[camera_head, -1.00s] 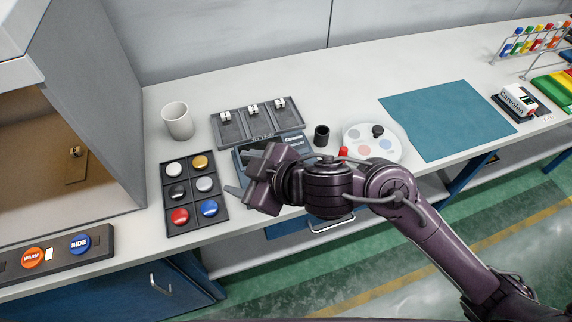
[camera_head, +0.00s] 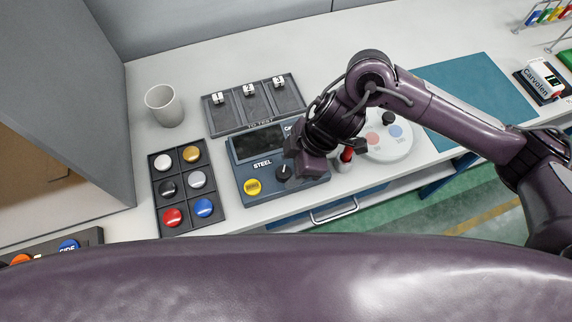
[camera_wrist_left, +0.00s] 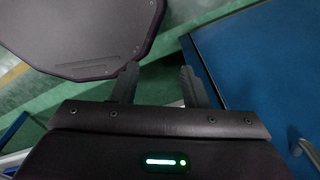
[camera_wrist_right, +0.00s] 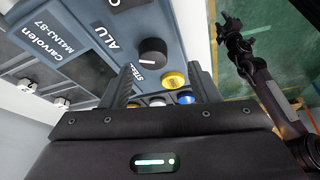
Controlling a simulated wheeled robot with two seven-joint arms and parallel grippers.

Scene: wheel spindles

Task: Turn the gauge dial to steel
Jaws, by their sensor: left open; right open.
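The gauge (camera_head: 246,170) is a blue-grey box with a dark display, a STEEL label and a yellow button (camera_head: 252,187). Its black dial (camera_head: 284,172) sits right of the STEEL label; I cannot tell exactly where its mark points. In the right wrist view the dial (camera_wrist_right: 151,52) is just beyond the fingertips, near the ALU and STEEL labels. My right gripper (camera_wrist_right: 165,78) is open and empty, apart from the dial; the head view shows it (camera_head: 302,162) at the gauge's right side, fingers largely hidden. My left gripper (camera_wrist_left: 158,75) is open and empty, away from the bench top.
A tray of coloured buttons (camera_head: 180,225) stands left of the gauge, a numbered rack (camera_head: 236,116) behind it. A white cup (camera_head: 164,105) is at the back left. A round palette (camera_head: 395,148) and teal mat (camera_head: 480,90) lie right. My purple arm link fills the bottom.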

